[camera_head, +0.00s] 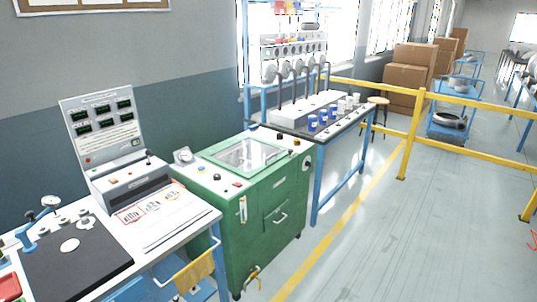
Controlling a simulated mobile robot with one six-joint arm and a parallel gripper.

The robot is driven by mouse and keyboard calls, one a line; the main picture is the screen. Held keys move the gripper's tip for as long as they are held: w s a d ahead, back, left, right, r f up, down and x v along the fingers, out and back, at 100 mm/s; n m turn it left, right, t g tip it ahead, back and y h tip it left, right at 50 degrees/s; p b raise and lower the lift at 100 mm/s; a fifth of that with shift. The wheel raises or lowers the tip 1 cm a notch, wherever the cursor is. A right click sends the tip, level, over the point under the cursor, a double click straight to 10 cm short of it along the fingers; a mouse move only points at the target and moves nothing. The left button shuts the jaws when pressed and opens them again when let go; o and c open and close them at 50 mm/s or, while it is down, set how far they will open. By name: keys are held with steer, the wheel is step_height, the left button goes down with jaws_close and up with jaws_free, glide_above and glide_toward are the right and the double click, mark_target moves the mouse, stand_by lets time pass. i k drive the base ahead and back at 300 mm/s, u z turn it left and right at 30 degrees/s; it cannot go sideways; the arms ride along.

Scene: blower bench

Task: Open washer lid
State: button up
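The washer appears to be the green cabinet (262,215) standing on the floor between two benches. Its lid (244,155) is a flat, framed, see-through panel on the top face. The lid looks shut, lying level with the top. Several knobs, buttons and a small round gauge (183,156) sit around it on the top face. A handle shows on the front door, and a small tap is low on the front. My gripper is not in view, so its state does not show.
A bench (215,215) with a control panel (103,120) stands to the left. A blue-framed bench (318,195) with blue and white cups is behind right. Yellow railings (415,125) cross the right side. The floor (390,250) in front right is clear. Cardboard boxes (405,78) are farther back.

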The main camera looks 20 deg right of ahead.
mark_target(207, 157)
steer(key=z, duration=0.05)
steer(key=i, duration=1)
